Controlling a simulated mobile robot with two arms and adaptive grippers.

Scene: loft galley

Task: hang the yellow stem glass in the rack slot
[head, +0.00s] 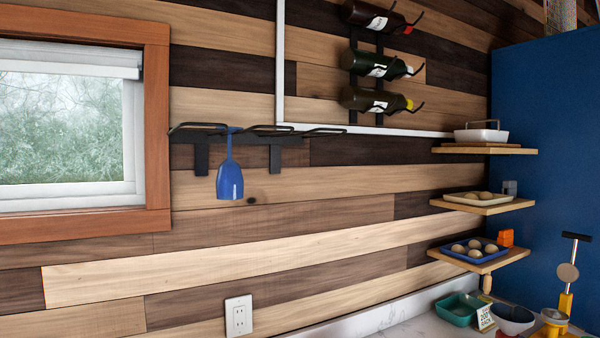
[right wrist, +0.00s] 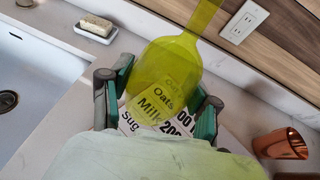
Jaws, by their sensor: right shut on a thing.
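The yellow stem glass (right wrist: 168,70) shows in the right wrist view, see-through yellow-green, its stem pointing to the top edge and its wide bowl nearer the camera. My right gripper (right wrist: 160,108) is shut on the glass, a finger on each side of the bowl. The far end of the stem is cut off by the frame. The black wall rack (head: 275,138) in the head view has several wire loops. A blue stem glass (head: 230,180) hangs upside down in its left slot; the slot to the right looks empty. Neither gripper shows in the head view.
A printed card (right wrist: 180,122) lies behind the glass, near a sink (right wrist: 40,80), soap dish (right wrist: 95,30) and copper cup (right wrist: 280,143). Bottles (head: 375,68) hang above right of the rack. Shelves (head: 485,206) stick out at right.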

